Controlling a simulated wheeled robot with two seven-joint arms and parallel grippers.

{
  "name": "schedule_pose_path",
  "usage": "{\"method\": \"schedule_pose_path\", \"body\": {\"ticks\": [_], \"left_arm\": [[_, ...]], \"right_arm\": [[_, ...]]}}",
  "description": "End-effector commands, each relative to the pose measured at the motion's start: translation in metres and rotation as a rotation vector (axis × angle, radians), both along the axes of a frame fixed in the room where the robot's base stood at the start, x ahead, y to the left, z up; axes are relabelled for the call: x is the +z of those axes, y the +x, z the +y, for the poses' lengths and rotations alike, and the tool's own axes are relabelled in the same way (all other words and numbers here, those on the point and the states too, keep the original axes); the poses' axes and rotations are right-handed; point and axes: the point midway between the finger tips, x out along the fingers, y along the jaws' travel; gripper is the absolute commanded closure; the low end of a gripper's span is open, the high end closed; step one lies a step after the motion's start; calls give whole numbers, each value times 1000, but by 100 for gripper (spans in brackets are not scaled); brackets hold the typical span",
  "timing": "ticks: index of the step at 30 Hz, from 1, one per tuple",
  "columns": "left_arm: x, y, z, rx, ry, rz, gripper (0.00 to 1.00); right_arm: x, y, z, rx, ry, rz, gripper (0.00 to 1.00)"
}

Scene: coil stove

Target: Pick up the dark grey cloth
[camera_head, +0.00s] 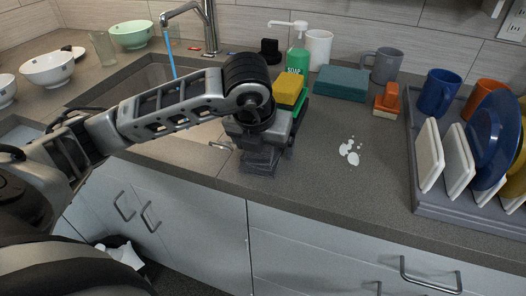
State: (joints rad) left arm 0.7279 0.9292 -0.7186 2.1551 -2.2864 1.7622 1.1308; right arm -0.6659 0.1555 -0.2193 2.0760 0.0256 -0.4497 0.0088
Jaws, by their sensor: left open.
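My left gripper (262,147) reaches in from the left and points down over the counter beside the sink. Its jaws are open. A dark grey patch (259,164), which looks like the dark grey cloth, shows directly under the gripper near the counter's front edge. The gripper hides much of it, and I cannot tell whether the fingers touch it. My right gripper is not in view.
A yellow sponge (288,92) and green soap bottle (298,60) stand just behind the gripper. A teal block (342,82), grey mug (386,65) and orange-handled item (387,100) are farther right. White spots (352,157) mark the counter. A dish rack (422,208) stands right.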

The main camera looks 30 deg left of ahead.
Motion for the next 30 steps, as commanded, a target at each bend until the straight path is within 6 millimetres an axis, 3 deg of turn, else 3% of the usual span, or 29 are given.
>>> {"method": "schedule_pose_path", "body": {"ticks": [16, 17, 22, 30], "left_arm": [[-2, 0, 0, 0, 0, 0, 15], [-2, 0, 0, 0, 0, 0, 17], [-2, 0, 0, 0, 0, 0, 63], [-2, 0, 0, 0, 0, 0, 63]], "right_arm": [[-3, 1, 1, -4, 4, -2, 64], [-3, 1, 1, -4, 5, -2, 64], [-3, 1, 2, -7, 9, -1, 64], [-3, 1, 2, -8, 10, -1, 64]]}}
